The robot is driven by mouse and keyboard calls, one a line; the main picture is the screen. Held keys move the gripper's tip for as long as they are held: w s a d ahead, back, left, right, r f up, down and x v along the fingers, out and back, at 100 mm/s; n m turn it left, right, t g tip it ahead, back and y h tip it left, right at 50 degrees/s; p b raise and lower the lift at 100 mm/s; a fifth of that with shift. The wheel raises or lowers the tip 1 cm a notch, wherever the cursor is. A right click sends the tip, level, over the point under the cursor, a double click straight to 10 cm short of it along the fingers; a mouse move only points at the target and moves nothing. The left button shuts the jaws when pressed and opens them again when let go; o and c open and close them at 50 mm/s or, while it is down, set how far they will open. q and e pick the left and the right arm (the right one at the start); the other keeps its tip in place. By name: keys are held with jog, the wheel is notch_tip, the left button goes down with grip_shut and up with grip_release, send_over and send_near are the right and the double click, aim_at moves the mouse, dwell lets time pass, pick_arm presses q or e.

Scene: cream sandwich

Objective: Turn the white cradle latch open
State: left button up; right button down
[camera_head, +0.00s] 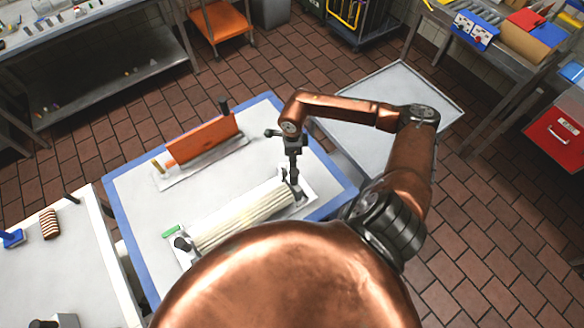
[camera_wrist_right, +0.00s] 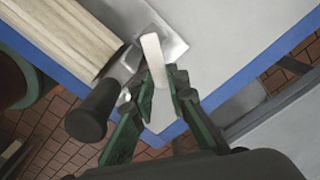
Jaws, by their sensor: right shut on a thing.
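The white cradle latch (camera_wrist_right: 153,50) is a pale, rounded bar in the right wrist view, at the corner of a grey metal plate. My right gripper (camera_wrist_right: 168,82) has its green fingers closed around the latch's near end. In the head view the right gripper (camera_head: 293,184) points down at the right end of the cradle, and the latch is too small to make out there. A cream ribbed roller (camera_head: 243,214) lies in the cradle; its end also shows in the right wrist view (camera_wrist_right: 62,38). My left gripper is not in view.
A black handle (camera_wrist_right: 92,110) stands close left of the right fingers. A green piece (camera_head: 171,230) is at the cradle's other end. An orange panel (camera_head: 205,138) stands behind on the blue-edged table (camera_head: 131,208). A grey table (camera_head: 380,135) adjoins at right.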

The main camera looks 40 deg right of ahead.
jog(key=shift+w+d+n+b, duration=0.1)
jog(key=shift+w+n+b, duration=0.25)
jog(key=shift+n+b, duration=0.7)
jog(key=shift+w+d+n+b, duration=0.15)
jog(key=shift+w+n+b, duration=0.2)
jog(key=shift+n+b, duration=0.7)
jog(key=shift+w+d+n+b, duration=0.1)
jog(key=shift+w+n+b, duration=0.25)
jog(key=shift+n+b, duration=0.7)
jog(key=c, duration=1.9)
grip_release()
notch_tip(320, 180, up, 12)
